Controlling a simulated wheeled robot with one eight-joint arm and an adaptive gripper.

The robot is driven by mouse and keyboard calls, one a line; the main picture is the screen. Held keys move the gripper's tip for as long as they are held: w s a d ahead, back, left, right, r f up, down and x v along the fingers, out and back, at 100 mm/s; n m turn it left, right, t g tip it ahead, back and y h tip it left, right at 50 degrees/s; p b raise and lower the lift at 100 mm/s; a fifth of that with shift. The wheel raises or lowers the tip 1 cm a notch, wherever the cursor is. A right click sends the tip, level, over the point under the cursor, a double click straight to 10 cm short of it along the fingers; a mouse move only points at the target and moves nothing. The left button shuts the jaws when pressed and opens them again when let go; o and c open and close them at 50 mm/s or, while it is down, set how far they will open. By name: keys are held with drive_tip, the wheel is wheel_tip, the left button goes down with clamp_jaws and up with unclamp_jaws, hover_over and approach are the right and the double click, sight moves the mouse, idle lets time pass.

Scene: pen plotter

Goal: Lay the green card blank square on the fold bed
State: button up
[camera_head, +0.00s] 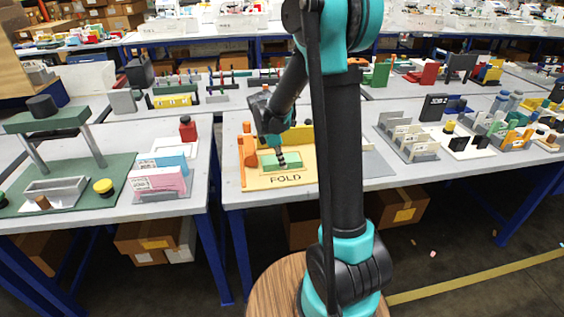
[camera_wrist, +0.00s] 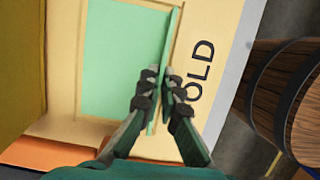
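The fold bed (camera_head: 253,182) is a cream board marked FOLD at the front edge of the middle table. The green card blank (camera_head: 269,161) lies flat on it, inside a thin outline. In the wrist view the card (camera_wrist: 120,60) looks roughly square to the outline on the bed (camera_wrist: 216,25). A thin green upright strip runs along the card's right side there, between the fingertips. My gripper (camera_wrist: 160,88) is closed on this strip; it also shows over the card in the head view (camera_head: 281,161). The fingers hide part of the strip and the card's lower right corner.
A yellow block (camera_head: 304,136) stands at the bed's back and an orange piece (camera_head: 248,150) at its left. A grey panel (camera_head: 375,163) lies to the right, with grey card racks (camera_head: 408,142) beyond. The left table holds a green press (camera_head: 50,122) and pink cards (camera_head: 158,181).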

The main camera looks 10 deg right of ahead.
drive_tip(key=o, duration=0.5)
drive_tip(key=shift+r, duration=0.1)
drive_tip(key=v, duration=1.2)
drive_tip(key=s+d+f+m+t+y, duration=0.1)
drive_tip(key=s+d+f+m, duration=0.1)
drive_tip(key=s+f+m, duration=0.2)
drive_tip(key=s+d+f+m+t+y, duration=0.1)
drive_tip(key=s+d+f+m, duration=0.2)
drive_tip(key=s+m, duration=0.5)
drive_tip(key=s+d+f+m+t+y, duration=0.1)
drive_tip(key=s+f+m, duration=0.4)
drive_tip(key=s, duration=0.5)
drive_tip(key=shift+d+m+t, duration=0.5)
drive_tip(key=shift+d+t, duration=0.1)
drive_tip(key=shift+d, duration=0.05)
